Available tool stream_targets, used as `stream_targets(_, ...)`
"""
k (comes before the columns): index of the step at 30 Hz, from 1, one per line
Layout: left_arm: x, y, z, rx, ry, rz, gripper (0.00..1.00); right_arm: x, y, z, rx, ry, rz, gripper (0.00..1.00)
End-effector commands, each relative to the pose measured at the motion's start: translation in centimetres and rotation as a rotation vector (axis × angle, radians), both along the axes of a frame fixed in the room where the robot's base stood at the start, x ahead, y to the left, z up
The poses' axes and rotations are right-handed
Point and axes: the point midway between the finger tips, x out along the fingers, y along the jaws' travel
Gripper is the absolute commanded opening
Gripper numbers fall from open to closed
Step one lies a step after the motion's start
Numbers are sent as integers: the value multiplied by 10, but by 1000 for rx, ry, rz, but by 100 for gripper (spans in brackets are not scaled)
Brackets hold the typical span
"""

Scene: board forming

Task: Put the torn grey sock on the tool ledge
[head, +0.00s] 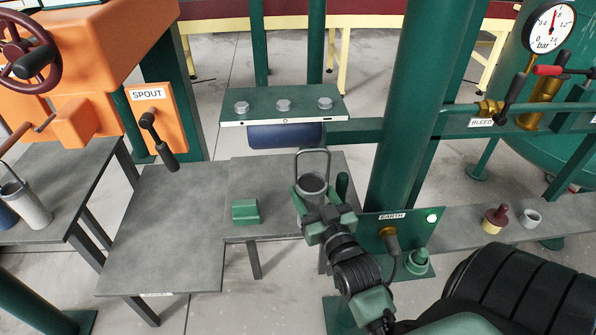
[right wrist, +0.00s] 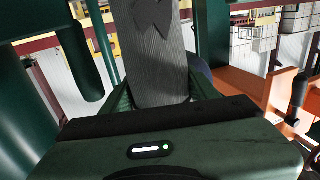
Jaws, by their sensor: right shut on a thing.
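The torn grey sock (head: 314,184) is an upright, open-topped grey cylinder with a wire loop at its rim. My right gripper (head: 323,208) is shut on it, over the grey bench. In the right wrist view the sock (right wrist: 160,75) stands between the fingers, with a dark jagged tear near the top. A long grey ledge (head: 462,232) runs along the right; no label on it is readable, so I cannot tell whether it is the tool ledge. My left gripper is out of view.
The grey bench (head: 170,215) is mostly clear, with a green block (head: 245,211) on it. A bolted green plate (head: 290,104) is behind. A red-topped pot (head: 495,219) and a small cup (head: 531,218) stand on the right ledge. A thick green post (head: 410,100) rises nearby.

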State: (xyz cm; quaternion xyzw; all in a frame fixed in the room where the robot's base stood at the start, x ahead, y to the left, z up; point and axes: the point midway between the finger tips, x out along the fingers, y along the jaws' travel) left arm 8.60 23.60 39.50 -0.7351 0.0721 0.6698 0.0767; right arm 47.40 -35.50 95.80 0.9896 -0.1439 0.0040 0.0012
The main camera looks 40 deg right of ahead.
Motion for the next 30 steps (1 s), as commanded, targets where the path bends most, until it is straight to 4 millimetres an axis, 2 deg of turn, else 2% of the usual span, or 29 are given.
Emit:
stream_targets(1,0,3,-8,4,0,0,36,16,-4,-1,-3,-10,1,8)
stream_targets(9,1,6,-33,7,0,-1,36,86,-26,-2,-3,-7,0,8)
stream_targets(15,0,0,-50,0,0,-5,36,125,-37,-2,-1,-5,0,8)
stream_targets(22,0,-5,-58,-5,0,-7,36,137,-41,-4,0,-1,0,8)
stream_targets(30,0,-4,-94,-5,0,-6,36,136,-41,-36,-1,-2,0,8)
